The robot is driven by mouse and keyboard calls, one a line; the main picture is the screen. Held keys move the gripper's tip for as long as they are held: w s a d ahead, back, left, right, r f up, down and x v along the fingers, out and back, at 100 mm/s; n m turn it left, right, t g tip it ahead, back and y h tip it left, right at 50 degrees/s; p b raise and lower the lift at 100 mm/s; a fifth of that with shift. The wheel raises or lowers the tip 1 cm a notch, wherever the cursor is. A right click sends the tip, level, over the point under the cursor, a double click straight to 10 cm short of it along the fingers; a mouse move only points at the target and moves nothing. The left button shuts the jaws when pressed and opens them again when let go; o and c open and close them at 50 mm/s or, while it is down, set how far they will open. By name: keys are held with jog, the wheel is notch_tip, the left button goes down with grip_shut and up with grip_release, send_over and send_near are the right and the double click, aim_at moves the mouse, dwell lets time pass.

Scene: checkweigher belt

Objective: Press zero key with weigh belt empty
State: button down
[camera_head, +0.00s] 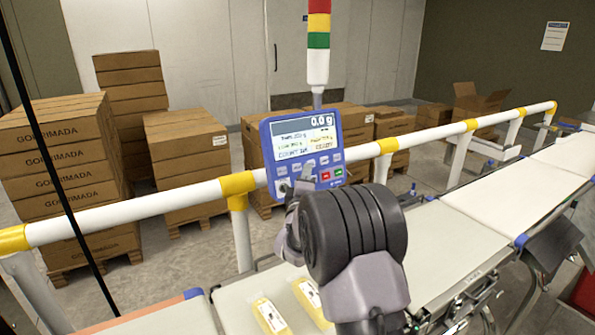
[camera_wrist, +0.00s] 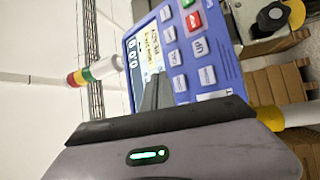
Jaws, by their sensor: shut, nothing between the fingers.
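The blue weighing indicator (camera_head: 303,150) stands by the guard rail, its display (camera_head: 303,127) reading 0.0 g. Its keypad shows a red key (camera_head: 325,176), a green key (camera_head: 338,173) and several pale keys; I cannot tell which is the zero key. My gripper (camera_head: 303,178) is shut and empty, in front of the panel's lower left. The wrist view also shows its fingers (camera_wrist: 157,92) over the panel beside the pale keys; contact cannot be told. Two yellow packs (camera_head: 270,316) lie on the near belt (camera_head: 238,294). The belt right of my arm (camera_head: 436,240) looks bare where visible.
A white and yellow guard rail (camera_head: 130,207) runs behind the belts. A signal tower (camera_head: 318,50) stands behind the indicator. Stacked cartons (camera_head: 70,190) stand on pallets beyond the rail. The far belt (camera_head: 515,205) is bare. My wrist hides part of the belts.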

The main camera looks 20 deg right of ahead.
jog(key=shift+s+d+r+b, duration=0.15)
jog(key=shift+s+r+b, duration=0.05)
jog(key=shift+s, duration=0.45)
jog(key=shift+s+d+r+b, duration=0.1)
jog(key=shift+s+r+b, duration=0.1)
jog(key=shift+s, duration=0.4)
jog(key=s+a+r+m+g+y, duration=0.1)
jog(key=s+a+m+g+y, duration=0.25)
jog(key=s+a, duration=0.4)
jog(key=s+a+r+m+g+y, duration=0.2)
jog(key=s+a+m+y, duration=0.25)
jog(key=s, duration=0.55)
jog(key=s+a+f+m+g+y, duration=0.1)
jog(key=s+a+f+m+g, duration=0.1)
jog(key=s, duration=0.7)
jog(key=s+a+f+m+g+y, duration=0.1)
jog(key=s+a+f+m+g, duration=0.1)
jog(key=s, duration=0.7)
jog(key=s+a+f+m+g+y, duration=0.1)
jog(key=s+a+f+m+g, duration=0.1)
jog(key=s+f, duration=0.3)
jog(key=s+m+g, duration=0.1)
jog(key=s, duration=0.3)
jog(key=shift+m, duration=0.3)
